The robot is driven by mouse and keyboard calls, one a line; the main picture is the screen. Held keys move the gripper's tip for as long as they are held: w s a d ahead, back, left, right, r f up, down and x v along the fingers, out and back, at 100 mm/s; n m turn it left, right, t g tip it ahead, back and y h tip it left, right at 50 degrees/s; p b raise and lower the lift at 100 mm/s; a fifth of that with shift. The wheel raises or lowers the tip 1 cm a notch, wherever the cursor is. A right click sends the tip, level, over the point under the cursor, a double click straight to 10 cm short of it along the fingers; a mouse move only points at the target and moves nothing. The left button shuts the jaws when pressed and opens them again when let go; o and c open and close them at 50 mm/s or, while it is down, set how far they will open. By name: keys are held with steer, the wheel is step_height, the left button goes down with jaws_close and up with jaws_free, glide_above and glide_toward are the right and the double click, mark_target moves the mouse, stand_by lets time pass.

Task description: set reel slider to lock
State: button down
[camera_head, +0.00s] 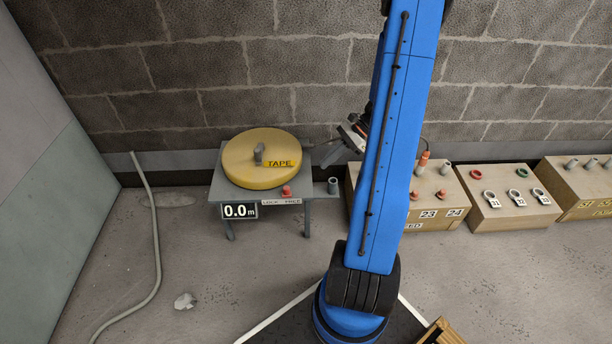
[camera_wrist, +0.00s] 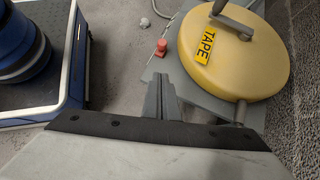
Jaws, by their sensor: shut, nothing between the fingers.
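The yellow tape reel (camera_head: 240,160) lies flat on a grey stand (camera_head: 222,188) against the wall. The red slider knob (camera_head: 286,190) sits at the stand's front edge, above a strip marked LOCK and FREE (camera_head: 282,202). It is nearer the FREE end. The knob also shows in the wrist view (camera_wrist: 161,47), left of the reel (camera_wrist: 240,60). My gripper (camera_head: 328,162) is to the right of the reel, apart from the knob and holding nothing. In the wrist view its fingers (camera_wrist: 160,82) are together, pointing towards the knob's side of the stand.
A display reading 0.0 m (camera_head: 239,211) is on the stand's front. A grey tube (camera_head: 333,186) stands just right of it. Wooden boxes with fittings (camera_head: 510,205) line the wall to the right. A pale hose (camera_head: 157,240) lies on the left floor. Floor before the stand is mostly clear.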

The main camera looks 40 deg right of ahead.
glide_toward(287, 192)
steer(key=f, duration=0.1)
steer(key=d+f, duration=0.1)
steer(key=f, duration=0.1)
steer(key=shift+w+d+f, duration=0.3)
steer(key=shift+d+f, duration=0.05)
steer(key=shift+d, duration=0.05)
steer(key=shift+w+a+f, duration=0.1)
steer(key=shift+w+a, duration=0.1)
steer(key=shift+a, duration=0.35)
steer(key=shift+w+a, duration=0.15)
steer(key=shift+a, duration=0.4)
steer(key=shift+w+a, duration=0.25)
steer(key=shift+a, duration=0.65)
steer(key=shift+w+a, duration=0.65)
steer(key=shift+a, duration=0.3)
steer(key=shift+w+a, duration=0.65)
steer(key=shift+a, duration=0.3)
